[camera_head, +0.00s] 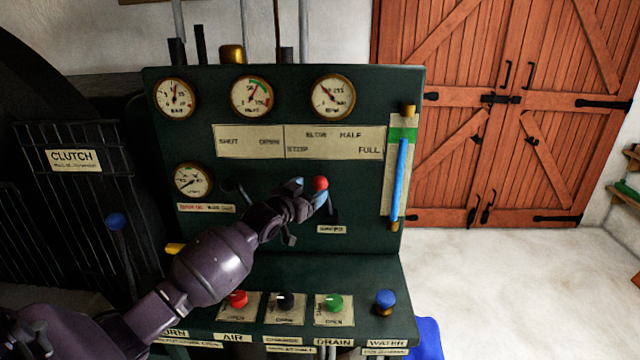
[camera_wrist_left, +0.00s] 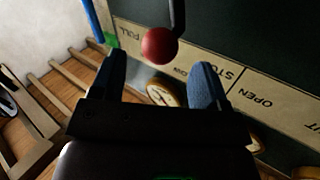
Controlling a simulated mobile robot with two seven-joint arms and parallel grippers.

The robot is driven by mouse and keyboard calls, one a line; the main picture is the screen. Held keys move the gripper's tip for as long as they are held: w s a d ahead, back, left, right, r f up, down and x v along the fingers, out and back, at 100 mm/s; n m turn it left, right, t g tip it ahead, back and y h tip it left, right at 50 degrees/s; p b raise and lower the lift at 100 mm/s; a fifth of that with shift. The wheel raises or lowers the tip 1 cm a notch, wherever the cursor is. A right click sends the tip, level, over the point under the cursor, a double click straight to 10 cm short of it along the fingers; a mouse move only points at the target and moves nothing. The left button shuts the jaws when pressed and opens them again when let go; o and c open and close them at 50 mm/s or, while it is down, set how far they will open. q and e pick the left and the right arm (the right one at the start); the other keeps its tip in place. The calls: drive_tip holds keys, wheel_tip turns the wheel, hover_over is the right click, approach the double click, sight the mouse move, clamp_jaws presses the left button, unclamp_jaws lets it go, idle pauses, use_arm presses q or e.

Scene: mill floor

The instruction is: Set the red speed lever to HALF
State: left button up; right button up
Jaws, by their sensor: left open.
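The red speed lever's round knob (camera_head: 320,183) stands out from the dark green panel, below the plate (camera_head: 336,141) lettered STOP, SLOW, HALF and FULL. In the head view it appears below SLOW, left of HALF; the angle leaves its exact setting unclear. My left gripper (camera_head: 309,192) is open at the knob, its blue fingers partly hiding the lever. In the left wrist view the red knob (camera_wrist_left: 160,45) and its dark rod show between and just beyond the open fingertips (camera_wrist_left: 160,62). I cannot tell whether they touch. My right gripper is not in view.
Gauges (camera_head: 333,96) line the panel's top. A blue sight tube (camera_head: 399,180) runs up its right side. The lower ledge carries a red knob (camera_head: 237,299), a green knob (camera_head: 334,303) and a blue knob (camera_head: 385,298). A blue-knobbed clutch lever (camera_head: 116,221) stands left. Floor at right is clear.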

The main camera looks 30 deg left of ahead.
sight(316, 187)
use_arm(q)
drive_tip(key=shift+w+d, duration=0.15)
drive_tip(key=shift+w, duration=2.4)
drive_tip(key=shift+c, duration=0.8)
drive_tip(key=c, duration=1.1)
drive_tip(key=shift+w, duration=0.1)
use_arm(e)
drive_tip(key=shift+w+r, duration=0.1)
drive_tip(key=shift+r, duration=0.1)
